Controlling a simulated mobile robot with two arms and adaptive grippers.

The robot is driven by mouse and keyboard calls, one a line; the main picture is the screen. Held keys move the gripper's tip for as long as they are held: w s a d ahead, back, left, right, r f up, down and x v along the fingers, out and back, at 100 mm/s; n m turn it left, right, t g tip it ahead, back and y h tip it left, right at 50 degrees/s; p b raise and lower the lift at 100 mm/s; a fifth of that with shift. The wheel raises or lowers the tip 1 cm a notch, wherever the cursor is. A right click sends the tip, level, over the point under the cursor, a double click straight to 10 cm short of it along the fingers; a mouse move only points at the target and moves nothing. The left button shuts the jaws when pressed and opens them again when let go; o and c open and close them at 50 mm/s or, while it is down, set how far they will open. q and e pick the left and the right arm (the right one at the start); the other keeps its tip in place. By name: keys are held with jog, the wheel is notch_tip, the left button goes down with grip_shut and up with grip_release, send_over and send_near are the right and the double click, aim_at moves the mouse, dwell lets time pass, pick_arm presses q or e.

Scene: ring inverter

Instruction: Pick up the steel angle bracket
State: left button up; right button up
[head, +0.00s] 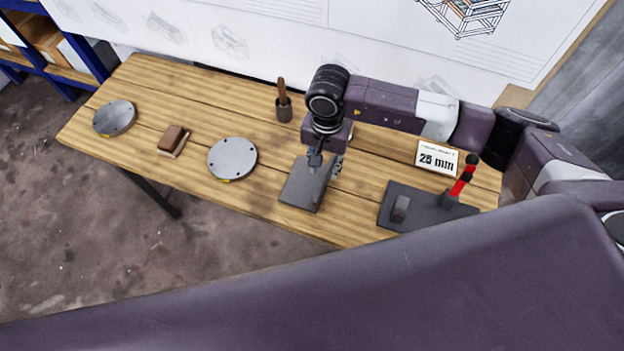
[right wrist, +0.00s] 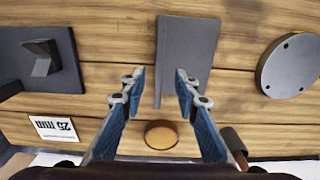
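The steel angle bracket (head: 300,190) is a dark grey piece with a flat plate lying on the wooden bench. In the right wrist view the bracket (right wrist: 195,45) shows a thin upright edge along its left side. My right gripper (head: 315,160) is above the bracket, pointing down. In the right wrist view its two blue-padded fingers (right wrist: 160,78) are apart, with the upright edge between their tips in the picture. I cannot tell whether they touch it. In the head view the gripper and wrist hide part of the bracket. My left gripper is not in view.
A dark fixture plate (head: 425,213) with a block and red-handled clamp is right of the bracket, near a "25 mm" card (head: 437,158). Round metal discs (head: 233,158) (head: 114,118), a brown block (head: 173,139) and a holder (head: 284,110) stand left. A round wooden piece (right wrist: 161,134) lies nearby.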

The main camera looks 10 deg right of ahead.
aim_at(324, 177)
jog(key=f+p, duration=0.1)
jog(key=f, duration=0.3)
jog(key=shift+s+f+p, duration=0.2)
jog(key=shift+f+p, duration=0.05)
jog(key=shift+p, duration=0.15)
jog(key=shift+f, duration=0.25)
grip_shut()
jog(key=shift+w+a+r, duration=0.1)
jog(key=shift+w+r, duration=0.15)
